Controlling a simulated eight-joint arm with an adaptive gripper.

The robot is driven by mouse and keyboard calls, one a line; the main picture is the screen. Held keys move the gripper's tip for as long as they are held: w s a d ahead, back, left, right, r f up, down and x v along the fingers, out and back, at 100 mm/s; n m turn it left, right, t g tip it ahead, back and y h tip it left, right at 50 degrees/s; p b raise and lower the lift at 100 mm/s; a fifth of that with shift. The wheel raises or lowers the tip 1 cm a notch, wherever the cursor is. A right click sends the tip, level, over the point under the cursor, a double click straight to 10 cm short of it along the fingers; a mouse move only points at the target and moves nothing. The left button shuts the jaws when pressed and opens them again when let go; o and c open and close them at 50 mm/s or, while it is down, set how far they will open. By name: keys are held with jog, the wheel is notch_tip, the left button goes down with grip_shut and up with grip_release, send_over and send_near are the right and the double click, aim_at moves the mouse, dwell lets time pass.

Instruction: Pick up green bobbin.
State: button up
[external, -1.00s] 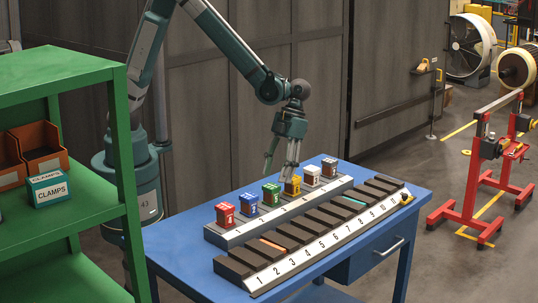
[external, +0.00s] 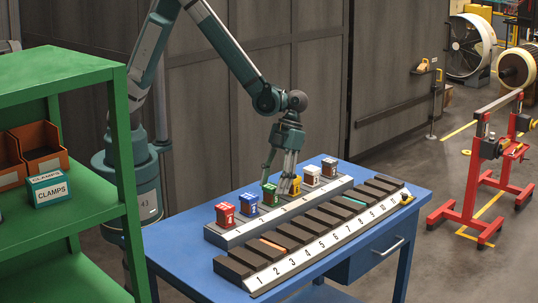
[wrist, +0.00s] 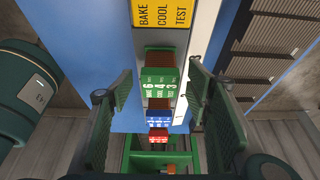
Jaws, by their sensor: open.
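The green bobbin (external: 269,197) is a small block with white print, in a row of coloured bobbins on the numbered grey rack (external: 228,238). The wrist view shows its green printed face (wrist: 160,86) centred between my fingers. My gripper (external: 279,183) is open and points down at the rack, low over the green and yellow bobbins. In the wrist view my gripper (wrist: 159,87) has a finger on each side of the green bobbin, with visible gaps. In the external view the fingers partly hide the green and yellow bobbins.
The yellow bobbin (external: 295,187) and blue bobbin (external: 249,205) stand close on either side. A red bobbin (external: 225,214) and white bobbin (external: 312,175) share the rack. A dark slotted stand with a numbered strip (external: 325,243) lies in front on the blue table (external: 180,252).

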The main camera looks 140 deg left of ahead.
aim_at(273, 185)
jog(key=shift+x, duration=1.75)
jog(key=shift+c, duration=0.6)
jog(key=c, duration=1)
